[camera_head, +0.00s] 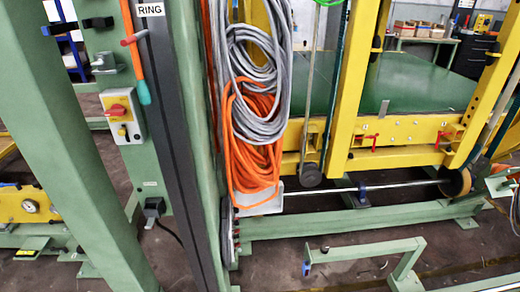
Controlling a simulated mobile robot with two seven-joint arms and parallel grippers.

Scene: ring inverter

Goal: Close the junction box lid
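A small grey box with a yellow face (121,115) is fixed to the green column at the left. It carries a red rotary switch (117,110), and its front looks closed. I cannot tell whether this is the junction box. A pale grey box-like part (262,205) shows below the hanging cables, partly hidden by them; I cannot make out a lid on it. Neither of my grippers is in view.
Thick grey cables (262,50) and orange cables (250,150) hang in front of the green frame. A green post (62,140) stands close at the left. A yellow frame (345,90) fills the right. A low green bar (370,252) crosses the floor in front.

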